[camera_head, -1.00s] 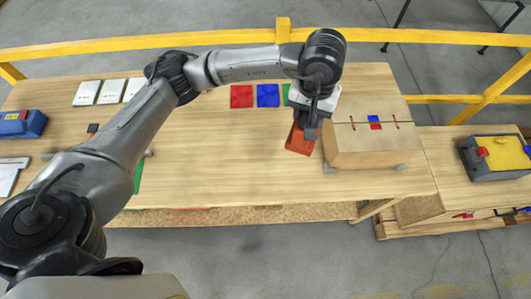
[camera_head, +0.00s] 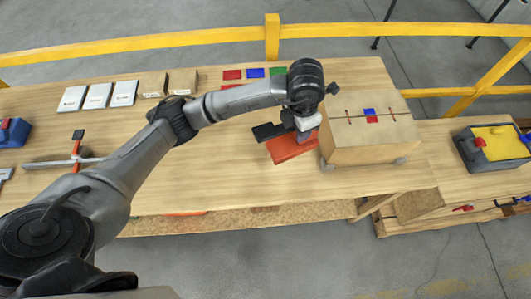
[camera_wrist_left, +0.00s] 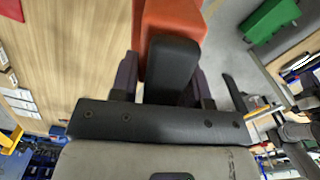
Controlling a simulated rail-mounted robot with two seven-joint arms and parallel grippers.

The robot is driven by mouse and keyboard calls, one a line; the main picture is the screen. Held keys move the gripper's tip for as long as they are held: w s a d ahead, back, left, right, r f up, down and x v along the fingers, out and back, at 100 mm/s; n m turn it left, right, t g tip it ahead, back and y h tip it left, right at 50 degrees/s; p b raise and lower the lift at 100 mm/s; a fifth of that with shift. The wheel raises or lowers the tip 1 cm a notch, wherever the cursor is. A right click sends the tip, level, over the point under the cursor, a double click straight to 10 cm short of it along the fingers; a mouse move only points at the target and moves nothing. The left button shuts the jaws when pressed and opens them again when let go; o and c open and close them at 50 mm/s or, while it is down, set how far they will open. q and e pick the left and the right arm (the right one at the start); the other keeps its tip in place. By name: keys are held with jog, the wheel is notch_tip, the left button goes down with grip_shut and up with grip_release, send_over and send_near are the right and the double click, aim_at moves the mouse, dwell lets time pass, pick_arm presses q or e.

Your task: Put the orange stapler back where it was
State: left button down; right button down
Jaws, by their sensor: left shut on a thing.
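The orange stapler (camera_head: 292,147) is over the front part of the wooden table, just left of the wooden box (camera_head: 365,136). My left gripper (camera_head: 304,134) is shut on it. In the left wrist view the stapler (camera_wrist_left: 174,20) sticks out between the two dark fingers (camera_wrist_left: 165,88), with a black part of it nearest the palm. In the head view my wrist hides part of the stapler. I cannot tell whether its underside touches the table. My right gripper is not in view.
Red (camera_head: 232,74), blue (camera_head: 255,72) and green squares lie at the table's back. White cards (camera_head: 97,95) and small brown boxes (camera_head: 153,84) stand left of them. A yellow-topped case (camera_head: 497,143) is at the far right. The table's front middle is mostly clear.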

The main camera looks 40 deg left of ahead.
aim_at(291, 137)
pick_arm(q)
jog(key=f+n, duration=0.2)
jog(key=n, duration=0.2)
jog(key=f+n+b, duration=0.1)
jog(key=f+n, duration=0.1)
jog(key=n, duration=0.2)
jog(key=f+n, duration=0.2)
jog(key=n, duration=0.3)
jog(key=shift+a+b, duration=0.35)
jog(key=n, duration=0.1)
jog(key=f+n, duration=0.1)
jog(key=n, duration=0.1)
jog(key=f+n, duration=0.1)
jog(key=n, duration=0.1)
jog(key=shift+a+f+b, duration=0.1)
jog(key=shift+a+b, duration=0.15)
jog(key=shift+b, duration=0.05)
jog(key=shift+a+f+n, duration=0.2)
jog(key=shift+a+n, duration=0.1)
jog(key=shift+w+a+f, duration=0.2)
jog(key=shift+a+f, duration=2.5)
jog(key=shift+a, duration=0.05)
jog(key=shift+w+a+f, duration=0.2)
jog(key=shift+a+f, duration=2.5)
jog(key=shift+a, duration=0.05)
jog(key=shift+f, duration=0.1)
jog(key=c, duration=0.7)
grip_release()
jog(key=shift+o, duration=0.5)
